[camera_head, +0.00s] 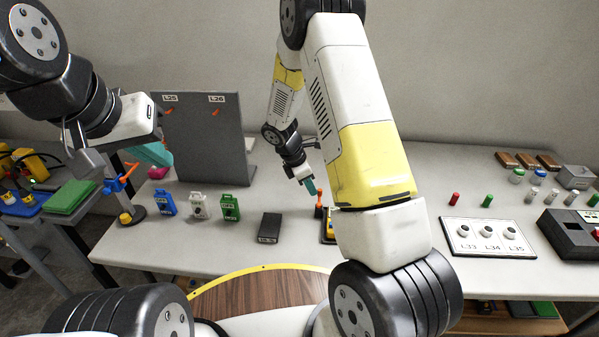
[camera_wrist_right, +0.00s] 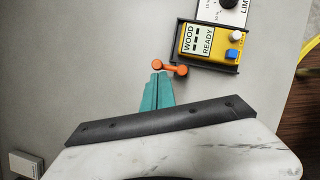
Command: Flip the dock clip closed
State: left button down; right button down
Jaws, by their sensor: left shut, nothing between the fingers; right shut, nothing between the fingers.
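The dock clip (camera_wrist_right: 169,68) is an orange lever with rounded ends in the right wrist view, at the left side of a dark dock (camera_wrist_right: 209,64). The dock holds a yellow meter (camera_wrist_right: 197,40) with a label reading WOOD READY. My right gripper (camera_wrist_right: 159,76) is shut and empty, its teal fingertips at the clip; I cannot tell if they touch it. In the head view my right gripper (camera_head: 312,189) is just above the orange clip (camera_head: 319,199), and my arm hides most of the meter. My left gripper (camera_head: 155,154) is shut and empty at the left.
A grey panel (camera_head: 205,140) with orange hooks stands behind blue, white and green tags. A dark block (camera_head: 269,228) lies left of the dock. A white board (camera_head: 489,240) with round holders and a black device (camera_head: 570,235) are at the right.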

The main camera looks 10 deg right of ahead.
jog(key=shift+w+d+m, duration=0.1)
jog(key=shift+d+m, duration=0.15)
jog(key=shift+m, duration=0.35)
jog(key=shift+w+d+m+g, duration=0.1)
jog(key=shift+d+m+g, duration=0.15)
jog(key=shift+m+g, duration=0.4)
jog(key=m, duration=0.2)
jog(key=d+m+g, duration=0.1)
jog(key=m, duration=0.1)
jog(key=shift+w+d, duration=0.1)
jog(key=shift+d, duration=0.05)
jog(key=m, duration=0.1)
jog(key=d+m+g+y, duration=0.1)
jog(key=m, duration=0.2)
jog(key=shift+s+d+m+g+y, duration=0.25)
jog(key=shift+d+y, duration=0.05)
jog(key=m, duration=0.2)
jog(key=d+m+y, duration=0.1)
jog(key=m, duration=0.1)
jog(key=shift+s+g, duration=0.4)
jog(key=shift+a, duration=0.1)
jog(key=shift+s+a, duration=0.4)
jog(key=shift+a, duration=0.2)
jog(key=shift+w, duration=0.15)
